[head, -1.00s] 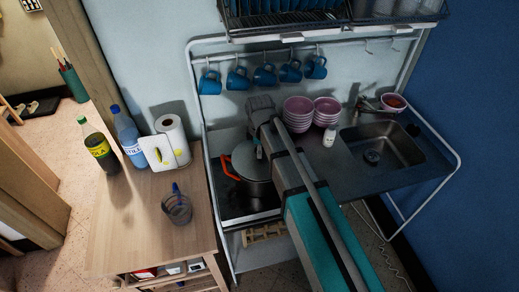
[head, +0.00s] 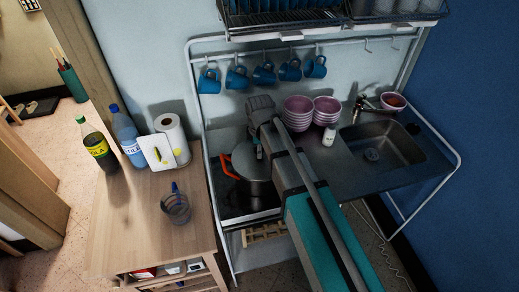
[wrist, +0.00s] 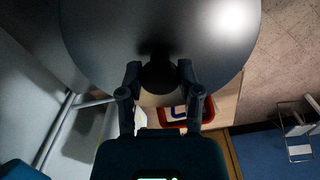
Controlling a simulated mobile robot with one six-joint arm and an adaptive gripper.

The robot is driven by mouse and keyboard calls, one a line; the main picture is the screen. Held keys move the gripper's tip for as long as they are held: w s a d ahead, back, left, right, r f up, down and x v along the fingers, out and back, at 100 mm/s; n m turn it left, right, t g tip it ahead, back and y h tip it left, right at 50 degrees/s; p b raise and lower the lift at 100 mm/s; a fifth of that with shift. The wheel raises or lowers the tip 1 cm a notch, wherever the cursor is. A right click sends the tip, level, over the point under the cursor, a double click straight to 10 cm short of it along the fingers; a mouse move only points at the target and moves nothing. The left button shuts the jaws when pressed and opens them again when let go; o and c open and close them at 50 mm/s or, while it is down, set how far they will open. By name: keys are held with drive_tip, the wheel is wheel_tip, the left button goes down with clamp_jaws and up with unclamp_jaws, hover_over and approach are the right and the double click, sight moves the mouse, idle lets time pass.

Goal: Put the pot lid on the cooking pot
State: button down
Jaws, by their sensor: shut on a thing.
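The cooking pot (head: 258,189) is dark with orange-red handles and stands on the stove at the left of the kitchen unit. The grey pot lid (head: 243,158) shows at the top of the pot, partly hidden by my arm. My gripper (head: 259,152) is over it. In the wrist view the lid (wrist: 115,40) fills the upper middle as a wide grey disc. Its dark knob (wrist: 158,77) is between the fingers of my gripper (wrist: 158,80), which are shut on it. I cannot tell whether the lid touches the pot rim.
Pink bowls (head: 298,112) and a small white bottle (head: 329,136) stand right of my arm, before the sink (head: 385,142). Blue mugs (head: 264,75) hang above.

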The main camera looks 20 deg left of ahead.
drive_tip(key=shift+f+b, duration=0.4)
drive_tip(key=shift+f, duration=0.05)
drive_tip(key=shift+c, duration=1)
unclamp_jaws()
drive_tip(key=shift+r, duration=0.2)
